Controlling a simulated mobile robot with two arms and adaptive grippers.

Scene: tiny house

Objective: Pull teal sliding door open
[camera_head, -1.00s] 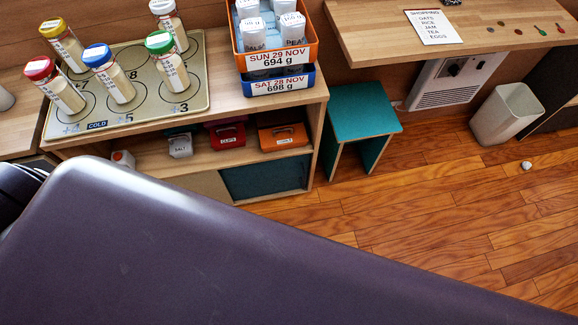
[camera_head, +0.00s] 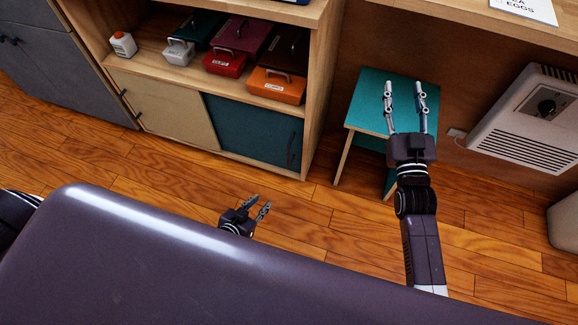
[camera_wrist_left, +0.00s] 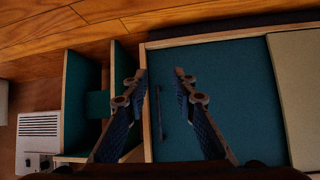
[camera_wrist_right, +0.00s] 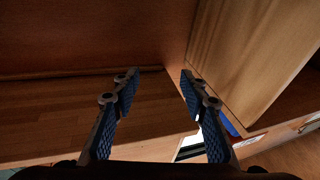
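The teal sliding door (camera_head: 245,130) fills the right half of the low cabinet front, beside a beige door (camera_head: 165,107). Its dark upright handle (camera_head: 293,150) is near the right edge. In the left wrist view the teal door (camera_wrist_left: 235,85) and its handle (camera_wrist_left: 160,112) show, with the handle between the finger lines. My left gripper (camera_head: 262,204) is open and empty, in front of and below the door in the head view, apparently not touching the handle. My right gripper (camera_head: 404,88) is open and empty, in front of the teal stool in the picture; it also shows in the right wrist view (camera_wrist_right: 158,78).
A teal stool (camera_head: 375,90) stands right of the cabinet. A white heater (camera_head: 530,115) is on the right wall. Wood floor (camera_head: 170,165) lies clear before the cabinet.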

